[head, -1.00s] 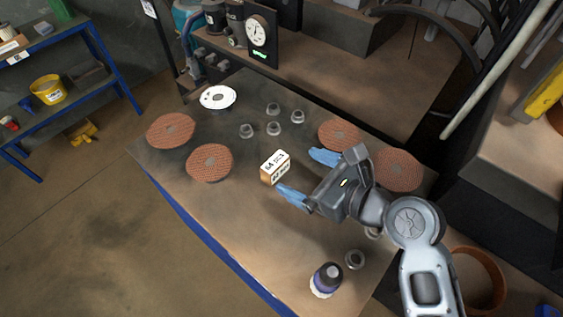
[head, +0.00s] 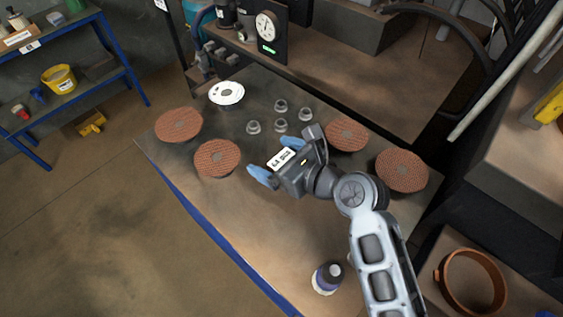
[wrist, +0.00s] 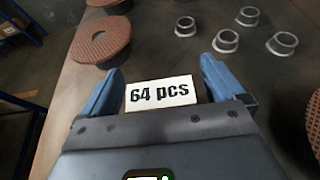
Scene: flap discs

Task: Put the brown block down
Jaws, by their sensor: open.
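The brown block (head: 280,158) rests on the worktable, with its white "64 pcs" label facing up. Its brown side is mostly hidden by my gripper now. In the wrist view the labelled block (wrist: 160,93) sits between the two blue fingers. My gripper (head: 274,163) is open around the block; in the wrist view (wrist: 160,75) a finger stands on each side, with a narrow gap at the right. Whether the left finger touches it I cannot tell.
Brown flap discs (head: 217,158) lie left and right on the worktable (head: 235,215). Several grey metal rings (head: 281,126) stand just behind the block. The front left is clear.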

